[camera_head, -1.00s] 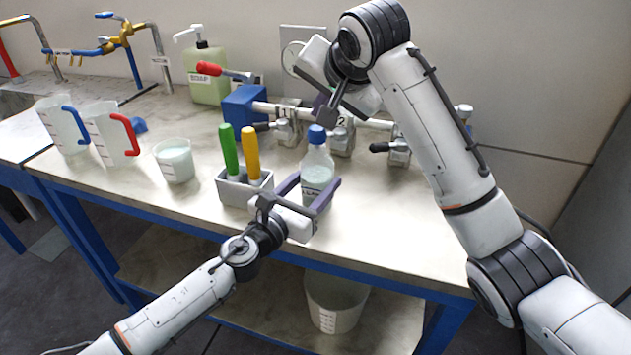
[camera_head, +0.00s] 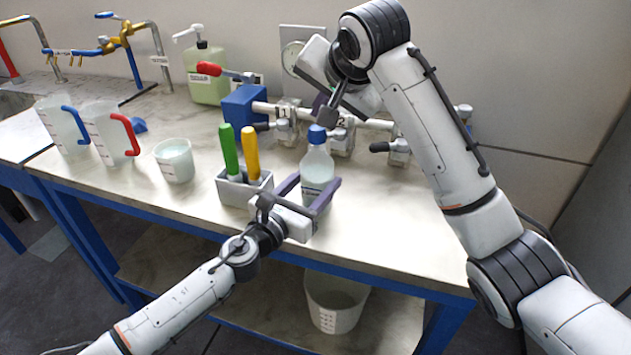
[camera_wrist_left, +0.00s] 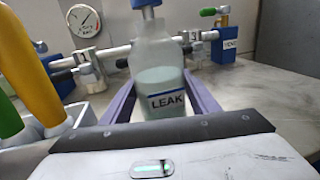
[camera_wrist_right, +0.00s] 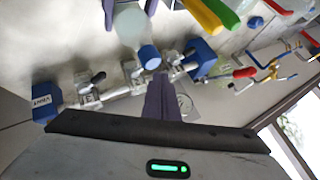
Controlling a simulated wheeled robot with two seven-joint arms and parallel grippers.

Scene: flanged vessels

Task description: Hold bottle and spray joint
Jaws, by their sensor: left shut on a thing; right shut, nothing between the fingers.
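The spray bottle (camera_head: 317,168) is clear with pale liquid and a blue cap, upright near the table's front edge. Its label reads LEAK in the left wrist view (camera_wrist_left: 165,85). My left gripper (camera_head: 308,190) is shut on the bottle, one finger on each side of its body. My right gripper (camera_head: 330,108) is above and behind the bottle, near the pipe; in the right wrist view its fingers (camera_wrist_right: 158,98) are together and empty, close to the blue cap (camera_wrist_right: 149,57). The pipe (camera_head: 290,110) carries several joints with valves; a tag marked 2 shows partly behind my right gripper.
A grey holder (camera_head: 235,190) with green and yellow handled tools stands left of the bottle. A beaker (camera_head: 175,160), two jugs (camera_head: 108,130) and a green soap bottle (camera_head: 208,80) stand further left. A gauge (camera_wrist_left: 84,20) is behind. The table's right front is clear.

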